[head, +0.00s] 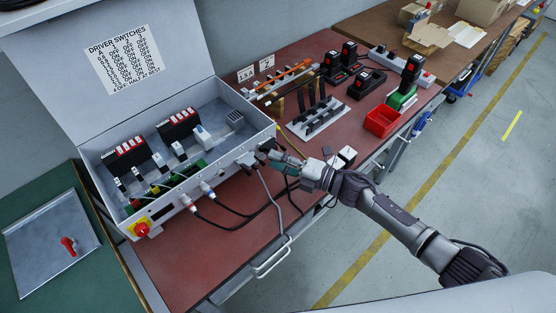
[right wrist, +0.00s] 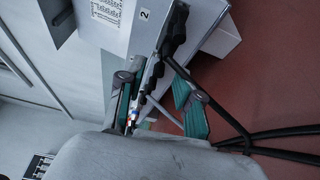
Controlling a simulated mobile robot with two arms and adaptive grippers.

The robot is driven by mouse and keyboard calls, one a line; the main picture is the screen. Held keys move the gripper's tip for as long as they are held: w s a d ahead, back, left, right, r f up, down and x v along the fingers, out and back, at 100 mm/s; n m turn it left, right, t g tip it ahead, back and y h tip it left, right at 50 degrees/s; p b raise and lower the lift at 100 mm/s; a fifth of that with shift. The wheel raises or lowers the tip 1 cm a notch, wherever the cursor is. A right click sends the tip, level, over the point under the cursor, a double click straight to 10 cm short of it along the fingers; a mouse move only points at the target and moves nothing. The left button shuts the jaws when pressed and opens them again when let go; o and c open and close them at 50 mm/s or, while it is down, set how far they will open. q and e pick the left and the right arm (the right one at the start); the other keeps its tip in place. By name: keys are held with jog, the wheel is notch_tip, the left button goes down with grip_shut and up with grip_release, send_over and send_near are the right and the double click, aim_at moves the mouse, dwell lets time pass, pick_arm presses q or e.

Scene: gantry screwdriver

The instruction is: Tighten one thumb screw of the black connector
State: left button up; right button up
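The grey control box (head: 232,142) stands open on the red-brown bench. A small dark connector (head: 266,146), seemingly the black connector, is at its right front corner, partly hidden by my right gripper (head: 276,158). In the right wrist view, the right gripper (right wrist: 155,92) has its two green-padded fingers spread apart. A dark, knobbed piece (right wrist: 172,40) runs along the box side, reaching down between the fingers. I cannot tell the thumb screws clearly, nor whether a finger touches one. My left gripper is not in view.
A grey connector (head: 246,159) with a hanging cable sits just left of the gripper. Two cabled plugs (head: 207,189) are further left on the box front. A red bin (head: 382,121) and black tools stand at the back right. The bench front is mostly clear apart from cables.

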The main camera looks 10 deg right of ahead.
jog(key=v, duration=1.2)
jog(key=shift+w, duration=0.1)
